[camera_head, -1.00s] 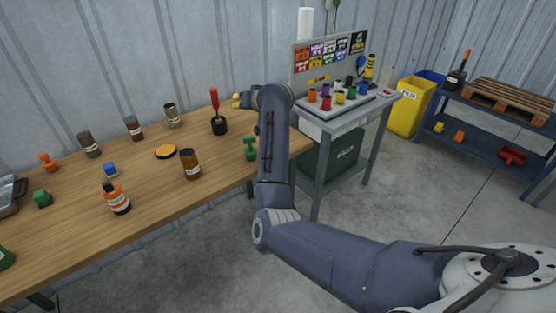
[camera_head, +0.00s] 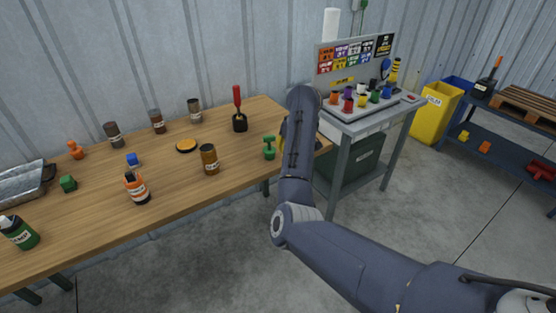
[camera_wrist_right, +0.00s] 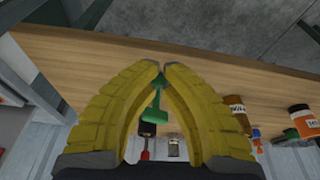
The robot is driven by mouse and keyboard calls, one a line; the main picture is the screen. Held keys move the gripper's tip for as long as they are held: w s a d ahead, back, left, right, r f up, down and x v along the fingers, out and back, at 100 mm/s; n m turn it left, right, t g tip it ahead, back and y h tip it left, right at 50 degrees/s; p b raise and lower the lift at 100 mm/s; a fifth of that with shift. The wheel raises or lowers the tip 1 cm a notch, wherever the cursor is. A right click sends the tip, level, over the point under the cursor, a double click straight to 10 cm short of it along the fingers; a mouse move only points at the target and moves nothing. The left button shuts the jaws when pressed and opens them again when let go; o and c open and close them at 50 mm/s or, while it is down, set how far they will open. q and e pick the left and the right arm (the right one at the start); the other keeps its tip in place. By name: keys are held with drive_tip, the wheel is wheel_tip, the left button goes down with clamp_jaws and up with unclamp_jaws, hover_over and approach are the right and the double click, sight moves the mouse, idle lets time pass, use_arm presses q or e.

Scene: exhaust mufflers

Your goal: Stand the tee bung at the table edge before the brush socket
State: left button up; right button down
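The green tee bung (camera_head: 269,147) stands upright near the table's right-hand front edge. The brush socket (camera_head: 239,123) is black, holds a red-handled brush, and stands behind and left of the bung. My right gripper is mostly hidden behind my forearm in the head view, low beside the bung. In the right wrist view its yellow fingers (camera_wrist_right: 164,66) arch with tips close together, a narrow gap between them. The green bung (camera_wrist_right: 156,113) shows between the fingers; whether they touch it is unclear. The socket (camera_wrist_right: 148,129) lies beyond it. My left gripper is out of view.
On the wooden table (camera_head: 105,218) stand a brown jar (camera_head: 209,159), an orange bottle (camera_head: 136,188), an orange tee-like piece (camera_head: 76,150) and an orange-yellow disc (camera_head: 187,146). A grey stand (camera_head: 372,123) with coloured bungs is close right of my arm.

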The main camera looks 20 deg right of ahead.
sight(277, 162)
drive_tip(key=shift+w+a+f, duration=0.35)
drive_tip(key=shift+w+f, duration=0.65)
drive_tip(key=shift+f, duration=0.35)
drive_tip(key=shift+w+a+f, duration=0.4)
drive_tip(key=shift+w+f, duration=0.6)
drive_tip(key=shift+f, duration=0.35)
drive_tip(key=shift+w+a+f, duration=0.35)
drive_tip(key=shift+w+f, duration=0.65)
drive_tip(key=shift+f, duration=0.35)
